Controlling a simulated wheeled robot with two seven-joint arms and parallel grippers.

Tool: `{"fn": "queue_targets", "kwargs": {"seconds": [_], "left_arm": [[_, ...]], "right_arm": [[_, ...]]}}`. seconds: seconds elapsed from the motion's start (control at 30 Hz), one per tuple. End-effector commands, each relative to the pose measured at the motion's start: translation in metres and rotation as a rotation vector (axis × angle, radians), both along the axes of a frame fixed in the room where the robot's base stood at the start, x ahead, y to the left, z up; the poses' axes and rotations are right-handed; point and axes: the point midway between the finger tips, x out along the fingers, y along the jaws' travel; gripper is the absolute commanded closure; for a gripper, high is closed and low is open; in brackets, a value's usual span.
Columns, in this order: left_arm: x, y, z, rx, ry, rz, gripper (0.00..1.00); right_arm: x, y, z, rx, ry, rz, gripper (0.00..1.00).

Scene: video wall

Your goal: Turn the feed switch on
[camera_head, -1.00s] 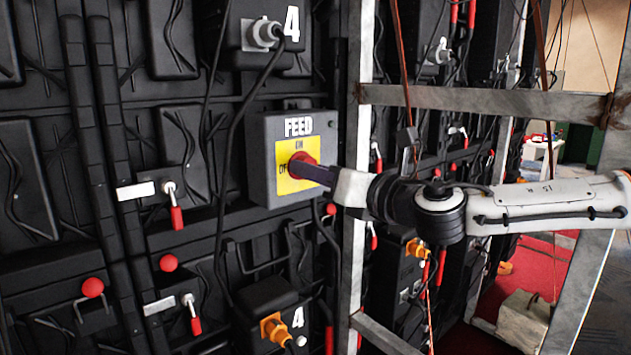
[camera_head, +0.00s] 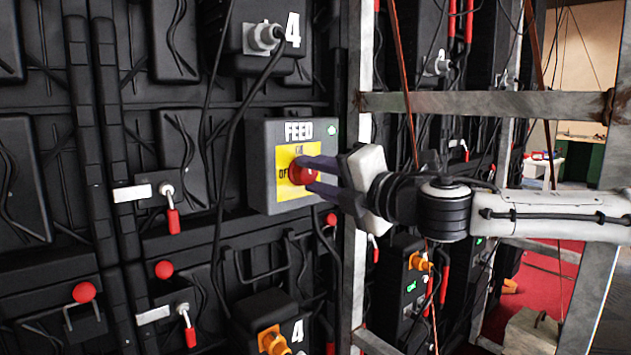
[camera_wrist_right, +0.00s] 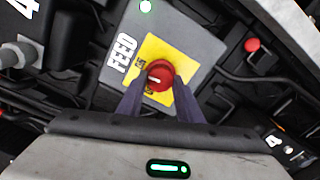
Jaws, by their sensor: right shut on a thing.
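The feed switch is a red round knob (camera_head: 301,170) on a yellow plate on a grey box (camera_head: 262,178) lettered FEED. A green light (camera_head: 332,130) glows at the box's upper right corner. My right gripper (camera_head: 314,172) comes from the right, its two dark fingers shut on the knob, one above the other. In the right wrist view the fingers (camera_wrist_right: 160,90) flank the red knob (camera_wrist_right: 160,76). A white mark on the knob points toward the FEED lettering side. The fingers partly cover the knob and plate. My left gripper is out of view.
A metal frame post (camera_head: 355,235) and crossbar (camera_head: 480,104) stand close around my right arm. A black cable (camera_head: 228,165) hangs left of the box. Red-handled levers (camera_head: 173,220) and red knobs (camera_head: 84,292) are on the black panels to the left.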

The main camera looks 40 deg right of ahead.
Motion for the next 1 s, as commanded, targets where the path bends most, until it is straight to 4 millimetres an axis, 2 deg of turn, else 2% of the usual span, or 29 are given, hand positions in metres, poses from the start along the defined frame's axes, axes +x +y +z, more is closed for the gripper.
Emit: {"fn": "queue_targets", "kwargs": {"seconds": [0.3,0.83,0.87,0.97,1.0], "left_arm": [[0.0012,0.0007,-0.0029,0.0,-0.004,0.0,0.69],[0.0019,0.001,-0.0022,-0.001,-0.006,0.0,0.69],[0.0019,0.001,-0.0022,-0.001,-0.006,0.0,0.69],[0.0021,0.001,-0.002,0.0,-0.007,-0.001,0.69],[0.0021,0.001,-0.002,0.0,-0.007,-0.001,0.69]], "right_arm": [[0.0,0.0002,-0.0004,0.118,0.01,0.001,0.9],[0.0,0.0002,0.0001,0.144,0.012,0.001,0.9],[0.0,0.0002,0.0001,0.144,0.012,0.001,0.66],[0.0,0.0002,0.0001,0.143,0.012,0.001,0.49],[0.0,0.0002,0.0001,0.143,0.012,0.001,0.49]]}}
